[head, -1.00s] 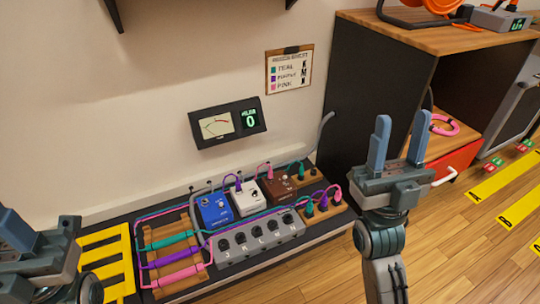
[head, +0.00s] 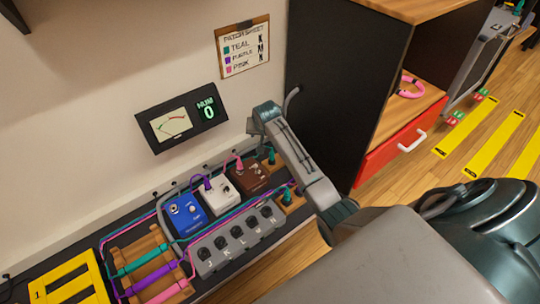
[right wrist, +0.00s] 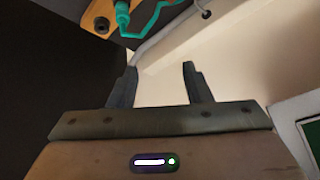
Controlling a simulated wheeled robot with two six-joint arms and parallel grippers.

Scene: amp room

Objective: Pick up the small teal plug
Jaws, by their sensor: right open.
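In the head view a teal plug (head: 272,157) stands upright on a wooden block at the right end of the board. Another teal plug (head: 287,196) is on the nearer block, partly hidden by my right arm. In the right wrist view a teal plug (right wrist: 122,14) with a teal cord is at the top edge, beyond the fingertips; I cannot tell which of the two it is. My right gripper (right wrist: 158,78) is open and empty, apart from the plug. In the head view the right gripper (head: 252,124) is near the wall above the board's right end. My left gripper is out of view.
A pedal row with a blue pedal (head: 186,216), a white pedal (head: 214,199) and a brown pedal (head: 250,178) stands behind a grey switch box (head: 240,240). A black cabinet (head: 335,90) rises close to my right arm. A grey conduit (right wrist: 160,35) runs near the plug.

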